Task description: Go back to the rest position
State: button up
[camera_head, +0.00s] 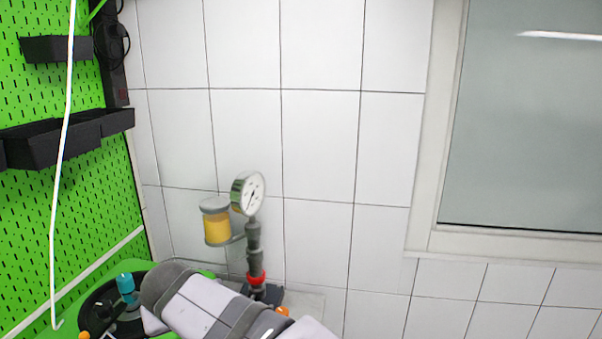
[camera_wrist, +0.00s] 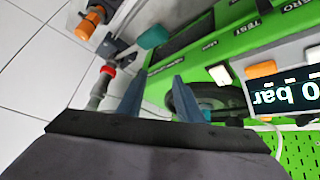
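My gripper (camera_wrist: 157,100) shows in the wrist view with its two blue-grey fingers spread apart and nothing between them. It hangs over the green test bench (camera_wrist: 228,50). In the head view only my grey and white arm shows at the bottom, and the gripper itself is out of sight there. A pressure gauge (camera_head: 248,193) with a white dial stands on a grey pipe (camera_head: 254,240) with a red ring, beyond my arm. A cup with yellow contents (camera_head: 217,222) is attached to the pipe's left side.
A green pegboard (camera_head: 75,215) with black bins (camera_head: 50,145) rises on the left. A white cable (camera_head: 62,150) hangs before it. A display reading "0 bar" (camera_wrist: 285,93) and a round black part (camera_wrist: 208,97) lie near the gripper. White tiled wall is behind; a window is at right.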

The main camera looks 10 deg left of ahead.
jog(key=w+d+f+m+g+h, duration=0.1)
jog(key=d+f, duration=0.2)
jog(key=d, duration=0.6)
jog(key=w+d+f+m+g+h, duration=0.1)
jog(key=d+f, duration=0.2)
jog(key=d, duration=0.6)
jog(key=w+d+f+m+g+h, duration=0.1)
jog(key=d+f+h, duration=0.15)
jog(key=d, duration=0.75)
jog(key=s+d+f+m+g, duration=0.1)
jog(key=s+d+f, duration=0.3)
jog(key=s+d, duration=0.4)
jog(key=s+d+f+m+g+y, duration=0.1)
jog(key=s+d+f+m+g, duration=0.1)
jog(key=s+d+f, duration=0.3)
jog(key=s+d+m, duration=0.1)
jog(key=s+d, duration=0.2)
jog(key=s, duration=0.1)
jog(key=shift+d+f+m+g+p, duration=0.25)
jog(key=shift+d+m+g+p, duration=0.05)
jog(key=shift+d+p, duration=0.1)
jog(key=shift+a, duration=0.1)
